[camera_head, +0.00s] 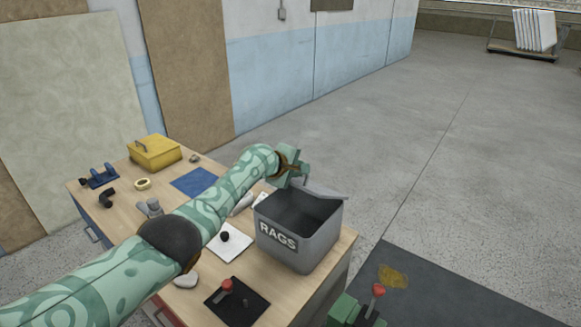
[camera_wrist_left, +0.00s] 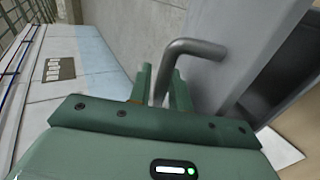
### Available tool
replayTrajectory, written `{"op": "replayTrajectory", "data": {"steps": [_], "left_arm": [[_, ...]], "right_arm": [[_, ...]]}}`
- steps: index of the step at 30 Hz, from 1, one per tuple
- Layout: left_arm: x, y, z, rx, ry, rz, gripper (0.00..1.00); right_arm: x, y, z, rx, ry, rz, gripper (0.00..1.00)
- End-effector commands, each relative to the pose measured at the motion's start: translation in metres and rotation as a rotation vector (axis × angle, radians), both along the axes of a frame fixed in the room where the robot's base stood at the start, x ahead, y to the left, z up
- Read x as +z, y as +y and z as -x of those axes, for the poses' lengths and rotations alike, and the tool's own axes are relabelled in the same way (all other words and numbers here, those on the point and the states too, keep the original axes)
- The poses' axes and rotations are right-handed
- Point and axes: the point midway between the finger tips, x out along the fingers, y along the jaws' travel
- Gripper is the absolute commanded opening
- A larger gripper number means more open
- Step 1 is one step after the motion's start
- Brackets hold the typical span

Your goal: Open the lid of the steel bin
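The grey steel bin (camera_head: 322,247) marked RAGS stands on the workbench, and its dark inside shows from above. Its lid (camera_head: 322,191) is raised at the far side and seen nearly edge-on. My left gripper (camera_head: 300,174) is at the lid, above the bin's back left corner. In the left wrist view, a bent grey bar handle (camera_wrist_left: 190,47) runs between the two green fingers (camera_wrist_left: 162,88), which sit close around it. The grey panel beside the handle (camera_wrist_left: 235,45) appears to be the lid.
The workbench (camera_head: 215,265) holds a yellow box (camera_head: 154,153), a blue mat (camera_head: 194,182), a white sheet with a black knob (camera_head: 225,237) and a black plate with a red knob (camera_head: 237,302).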

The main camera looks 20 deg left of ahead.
Motion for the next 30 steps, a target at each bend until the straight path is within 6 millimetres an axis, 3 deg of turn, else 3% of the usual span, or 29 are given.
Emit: {"op": "replayTrajectory", "data": {"steps": [7,12,21,30], "left_arm": [[0.023,0.009,0.022,0.000,0.000,-0.002,0.19],[0.038,0.020,0.048,-0.001,-0.002,-0.001,0.19],[0.069,0.041,0.099,0.000,0.001,-0.003,0.19],[0.086,0.051,0.124,0.000,0.001,-0.002,0.19]], "right_arm": [[0.041,0.000,-0.002,0.000,-0.005,-0.001,0.00],[0.058,0.000,-0.003,0.000,-0.006,0.000,0.00],[0.073,0.000,-0.003,0.000,-0.007,0.000,0.00],[0.077,0.000,-0.003,0.000,-0.007,0.000,0.00]]}}
